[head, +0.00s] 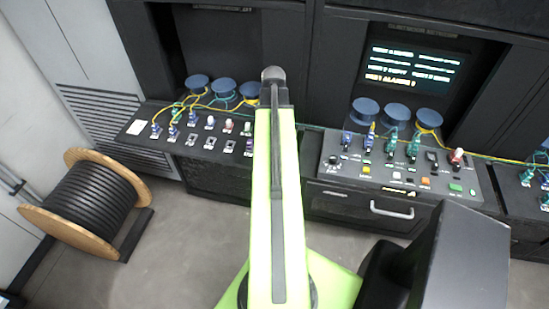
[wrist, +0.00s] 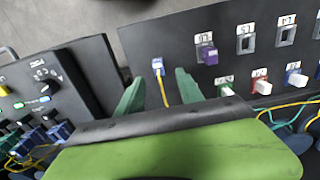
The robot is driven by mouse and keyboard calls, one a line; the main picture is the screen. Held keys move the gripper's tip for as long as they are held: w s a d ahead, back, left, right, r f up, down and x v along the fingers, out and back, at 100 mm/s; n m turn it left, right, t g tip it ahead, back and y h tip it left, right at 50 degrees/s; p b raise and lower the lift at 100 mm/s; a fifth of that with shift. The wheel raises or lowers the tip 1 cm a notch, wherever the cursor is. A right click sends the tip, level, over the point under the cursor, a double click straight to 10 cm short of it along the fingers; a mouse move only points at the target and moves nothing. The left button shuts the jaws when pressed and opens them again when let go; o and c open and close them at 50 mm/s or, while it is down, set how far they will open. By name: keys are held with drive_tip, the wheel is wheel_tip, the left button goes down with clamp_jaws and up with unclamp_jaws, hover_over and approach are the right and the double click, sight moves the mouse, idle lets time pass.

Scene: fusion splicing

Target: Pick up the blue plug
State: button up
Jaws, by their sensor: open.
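A small blue plug (wrist: 158,65) with a yellow cable sits on the black console panel in the wrist view. My gripper (wrist: 158,88) has its two green fingers spread apart, one on each side of the plug and its cable in the picture. The fingers look short of the plug, and nothing is held between them. How far the fingertips are above the panel I cannot tell. In the head view my own arm covers this part of the console, so neither the plug nor the fingertips show there.
On the same panel are a purple plug (wrist: 207,54), empty sockets (wrist: 245,42), and green, red (wrist: 260,85) and blue-white (wrist: 294,76) connectors close by. A second console (head: 385,178) with knobs stands to the right. A cable drum (head: 88,203) stands at left.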

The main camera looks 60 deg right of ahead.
wheel_tip(320, 180, down, 7)
drive_tip(key=b, duration=0.6)
drive_tip(key=shift+s+f, duration=0.1)
drive_tip(key=shift+f, duration=0.05)
drive_tip(key=shift+r, duration=0.2)
drive_tip(key=shift+c, duration=0.4)
clamp_jaws()
